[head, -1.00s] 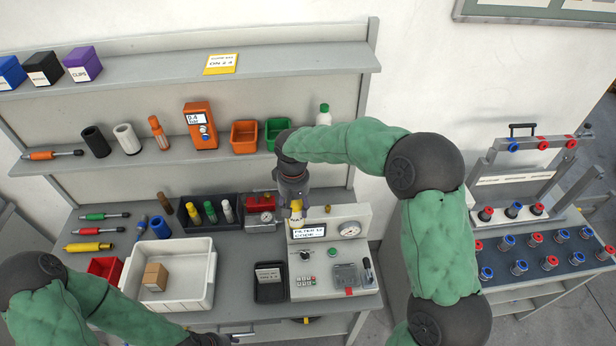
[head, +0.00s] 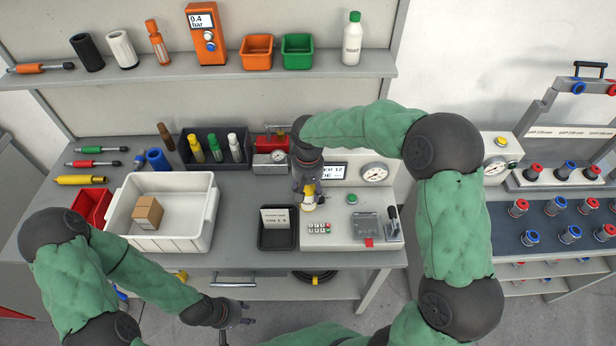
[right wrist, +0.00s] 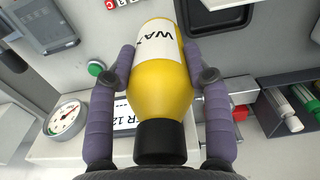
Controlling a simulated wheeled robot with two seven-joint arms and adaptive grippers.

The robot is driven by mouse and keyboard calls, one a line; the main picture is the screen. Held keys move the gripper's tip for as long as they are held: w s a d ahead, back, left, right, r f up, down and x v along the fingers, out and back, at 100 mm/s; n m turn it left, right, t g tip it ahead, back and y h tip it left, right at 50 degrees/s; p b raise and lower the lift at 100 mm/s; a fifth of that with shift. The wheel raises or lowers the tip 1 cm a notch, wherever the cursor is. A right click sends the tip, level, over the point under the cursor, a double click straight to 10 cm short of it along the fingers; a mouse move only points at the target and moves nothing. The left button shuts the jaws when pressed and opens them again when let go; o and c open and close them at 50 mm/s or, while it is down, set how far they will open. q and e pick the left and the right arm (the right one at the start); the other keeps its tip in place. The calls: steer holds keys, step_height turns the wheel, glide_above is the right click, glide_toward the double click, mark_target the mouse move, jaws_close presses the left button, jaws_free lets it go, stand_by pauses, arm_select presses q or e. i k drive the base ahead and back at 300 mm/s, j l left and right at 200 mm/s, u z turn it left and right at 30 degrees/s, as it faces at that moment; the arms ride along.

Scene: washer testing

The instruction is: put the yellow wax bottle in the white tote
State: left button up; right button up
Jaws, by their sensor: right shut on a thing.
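The yellow wax bottle (right wrist: 160,85) has a black cap and a white label, and fills the middle of the right wrist view. My right gripper (right wrist: 160,75) is shut on it, one finger on each side. In the head view the bottle (head: 308,187) hangs from my right gripper (head: 308,195) in front of the grey test panel. The white tote (head: 208,215) stands to the left on the bench, with a small cardboard box (head: 147,212) inside at its left. My left gripper (head: 240,320) is low, in front of the bench; its fingers are too small to tell.
A black tray (head: 277,242) with a card lies between tote and panel (head: 330,240). Behind the tote stands a dark bin (head: 215,168) with several bottles. A red bin (head: 88,203) is left of the tote. The tote's right half is empty.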

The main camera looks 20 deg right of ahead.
mark_target(192, 221)
steer(key=i+j+u, duration=0.35)
steer(key=u, duration=0.15)
steer(key=j, duration=0.35)
steer(key=i+j+u, duration=0.1)
steer(key=j, duration=0.2)
steer(key=i+j+z, duration=0.15)
steer(key=i+j, duration=0.25)
steer(key=j, duration=0.1)
